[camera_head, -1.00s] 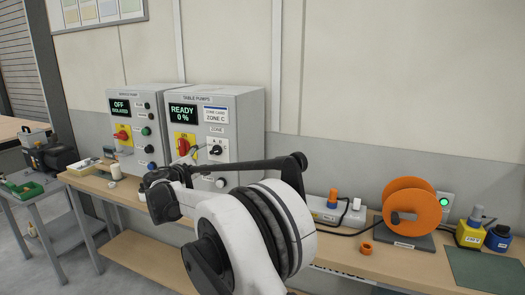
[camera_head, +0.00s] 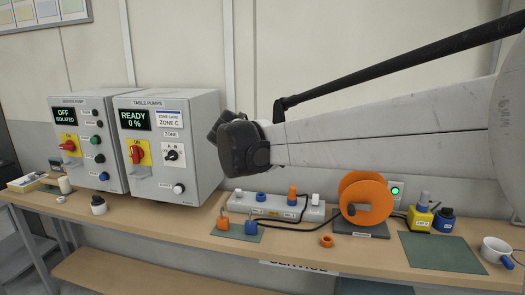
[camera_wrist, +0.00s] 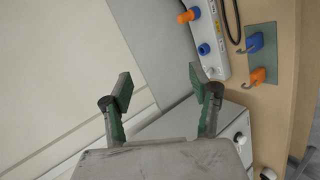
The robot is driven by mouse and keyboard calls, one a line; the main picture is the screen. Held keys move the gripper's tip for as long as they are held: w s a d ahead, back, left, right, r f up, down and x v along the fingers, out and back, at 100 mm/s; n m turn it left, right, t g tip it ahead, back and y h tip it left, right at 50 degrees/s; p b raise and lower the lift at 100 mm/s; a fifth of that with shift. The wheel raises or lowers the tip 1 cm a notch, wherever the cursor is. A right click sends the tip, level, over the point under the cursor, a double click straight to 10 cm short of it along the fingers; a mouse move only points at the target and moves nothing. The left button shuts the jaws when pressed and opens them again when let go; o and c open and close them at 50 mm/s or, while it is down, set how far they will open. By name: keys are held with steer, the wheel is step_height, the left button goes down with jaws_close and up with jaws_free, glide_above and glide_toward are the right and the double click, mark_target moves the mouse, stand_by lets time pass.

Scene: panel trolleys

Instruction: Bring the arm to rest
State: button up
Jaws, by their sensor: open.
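My gripper (camera_wrist: 161,90) is open and empty in the wrist view, with its two green-padded fingers well apart. It points at the pale wall, with the bench and power strip to its right in that view. In the head view my arm reaches in from the right, above the bench and in front of the wall. Its dark end is just right of the table pumps box (camera_head: 171,147). The fingers are hidden in the head view. Nothing touches the gripper.
The service pump box (camera_head: 88,150) reads OFF, the table pumps box READY 0 %. On the bench (camera_head: 330,250) are a power strip (camera_head: 273,208), an orange reel (camera_head: 365,198), orange and blue padlocks (camera_head: 251,226) and bottles (camera_head: 421,217). Free air lies above the bench front.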

steer(key=s+d+f+m+g+y, duration=0.1)
steer(key=s+d+f+m, duration=0.15)
steer(key=s+d, duration=0.55)
steer(key=s+d+f+m+g+y, duration=0.1)
steer(key=s+d+m+g, duration=0.15)
steer(key=s+d, duration=0.65)
steer(key=s+f+m+y, duration=0.1)
steer(key=s+f+m, duration=0.1)
steer(key=s, duration=0.5)
steer(key=s+d+f+m+y, duration=0.1)
steer(key=s+f+m, duration=0.1)
steer(key=s+f, duration=0.3)
steer(key=s+f+m, duration=0.2)
steer(key=s+f, duration=0.1)
steer(key=s, duration=0.6)
steer(key=shift+s+d+f+m+y, duration=0.2)
steer(key=shift+f+m+y, duration=0.1)
steer(key=shift+f+y, duration=0.1)
steer(key=shift+r, duration=0.1)
stand_by(0.5)
